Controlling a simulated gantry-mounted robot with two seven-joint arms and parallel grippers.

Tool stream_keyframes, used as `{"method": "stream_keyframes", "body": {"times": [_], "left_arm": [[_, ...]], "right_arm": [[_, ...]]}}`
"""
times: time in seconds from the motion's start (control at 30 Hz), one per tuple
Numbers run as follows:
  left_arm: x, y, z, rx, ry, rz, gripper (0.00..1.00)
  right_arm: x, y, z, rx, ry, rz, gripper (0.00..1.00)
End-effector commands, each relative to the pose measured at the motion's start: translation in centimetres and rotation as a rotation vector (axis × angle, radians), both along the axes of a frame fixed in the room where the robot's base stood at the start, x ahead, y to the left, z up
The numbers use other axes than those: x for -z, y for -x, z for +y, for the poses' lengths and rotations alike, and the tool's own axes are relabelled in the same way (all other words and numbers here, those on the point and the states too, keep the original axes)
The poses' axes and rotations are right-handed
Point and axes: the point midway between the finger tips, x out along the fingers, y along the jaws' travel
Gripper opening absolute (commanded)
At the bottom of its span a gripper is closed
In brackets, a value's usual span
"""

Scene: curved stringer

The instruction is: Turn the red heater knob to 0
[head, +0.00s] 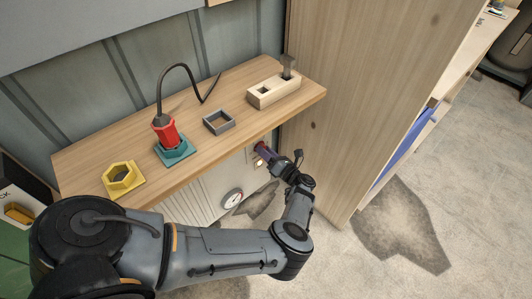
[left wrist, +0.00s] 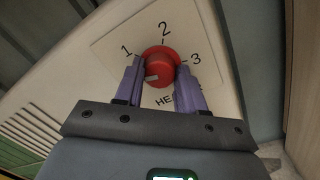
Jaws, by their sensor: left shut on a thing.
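The red heater knob (left wrist: 161,66) sits on a pale panel on the heater in the left wrist view. The numbers 1, 2 and 3 show around its upper side. No 0 is visible, and the lettering below is partly hidden. A pale mark on the knob's face lies toward its lower left. My left gripper (left wrist: 160,76) has its two purple fingers on either side of the knob, shut on it. In the head view the left gripper (head: 263,150) reaches the heater under the shelf's front edge and hides the knob. My right gripper is not in view.
The white ribbed heater (head: 190,203) with a round gauge (head: 233,199) stands under a wooden shelf (head: 222,98). On the shelf are a red-handled tool (head: 164,132) in a teal holder, a yellow hexagonal piece (head: 122,178), a grey square frame (head: 219,122) and a wooden block (head: 273,91). A tall wooden panel (head: 365,80) stands to the right.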

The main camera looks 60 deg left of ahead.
Motion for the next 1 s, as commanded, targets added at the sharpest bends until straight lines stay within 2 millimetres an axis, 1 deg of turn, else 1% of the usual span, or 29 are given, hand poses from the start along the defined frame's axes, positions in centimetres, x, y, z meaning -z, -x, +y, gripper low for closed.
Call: {"method": "stream_keyframes", "body": {"times": [0.3,0.5,0.73,1.0], "left_arm": [[0.07,0.05,0.05,-0.001,-0.049,-0.269,0.09],[0.07,0.05,0.05,-0.002,-0.073,-0.394,0.09],[0.09,0.1,0.07,-0.002,-0.091,-0.477,0.09],[0.1,0.09,0.05,-0.002,-0.097,-0.507,0.09]], "right_arm": [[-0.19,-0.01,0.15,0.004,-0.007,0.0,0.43],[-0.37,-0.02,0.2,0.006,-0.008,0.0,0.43],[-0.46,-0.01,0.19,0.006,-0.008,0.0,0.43],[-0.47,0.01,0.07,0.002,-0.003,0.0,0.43]]}}
